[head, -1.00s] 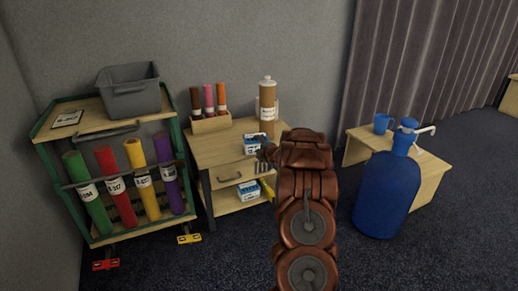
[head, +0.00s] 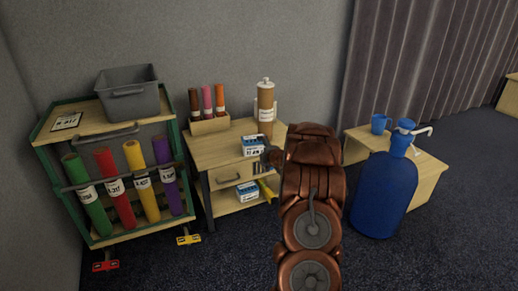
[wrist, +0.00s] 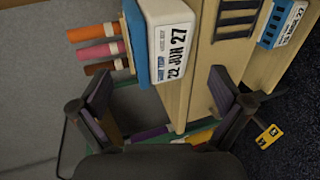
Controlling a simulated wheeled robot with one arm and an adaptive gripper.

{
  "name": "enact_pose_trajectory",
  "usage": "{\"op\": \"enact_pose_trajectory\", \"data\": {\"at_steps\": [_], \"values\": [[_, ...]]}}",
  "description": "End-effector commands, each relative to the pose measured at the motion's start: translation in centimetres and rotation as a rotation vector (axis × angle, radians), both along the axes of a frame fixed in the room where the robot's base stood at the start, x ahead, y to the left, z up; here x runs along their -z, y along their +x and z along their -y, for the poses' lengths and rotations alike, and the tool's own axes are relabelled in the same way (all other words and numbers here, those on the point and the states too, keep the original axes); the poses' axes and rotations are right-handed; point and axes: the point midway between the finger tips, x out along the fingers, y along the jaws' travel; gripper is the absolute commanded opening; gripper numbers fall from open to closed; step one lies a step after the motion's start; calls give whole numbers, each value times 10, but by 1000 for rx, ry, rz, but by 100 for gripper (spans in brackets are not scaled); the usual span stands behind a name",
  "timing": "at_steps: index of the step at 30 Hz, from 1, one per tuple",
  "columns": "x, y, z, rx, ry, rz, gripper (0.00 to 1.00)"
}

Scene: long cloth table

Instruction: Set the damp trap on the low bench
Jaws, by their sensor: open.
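A blue-and-white box (head: 252,146), which looks like a damp trap, stands on the wooden cabinet's top near its front edge. In the wrist view this box (wrist: 170,42) shows a label reading 22 JUN 27. A second similar box (head: 247,191) sits on the cabinet's lower shelf and shows in the wrist view too (wrist: 282,24). My gripper (wrist: 160,100) is open and empty, with the upper box ahead of its fingers and apart from them. In the head view my arm partly hides the gripper. The low bench (head: 428,180) stands at the right.
A blue mug (head: 379,123) stands on the bench. A large blue pump bottle (head: 384,195) stands in front of it. A brown bottle (head: 265,108) and a holder of coloured rolls (head: 209,124) share the cabinet top (head: 220,148). A green-framed cart (head: 98,120) stands left.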

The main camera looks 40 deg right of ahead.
Motion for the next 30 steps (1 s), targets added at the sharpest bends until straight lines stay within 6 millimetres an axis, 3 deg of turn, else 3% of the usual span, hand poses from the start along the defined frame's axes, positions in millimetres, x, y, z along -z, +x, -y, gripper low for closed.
{"op": "enact_pose_trajectory", "data": {"at_steps": [15,26,30], "values": [[-21,-59,-20,2,-1,-2,100],[-22,-66,-24,2,3,-3,100],[-26,-62,-36,26,42,-37,100]]}}
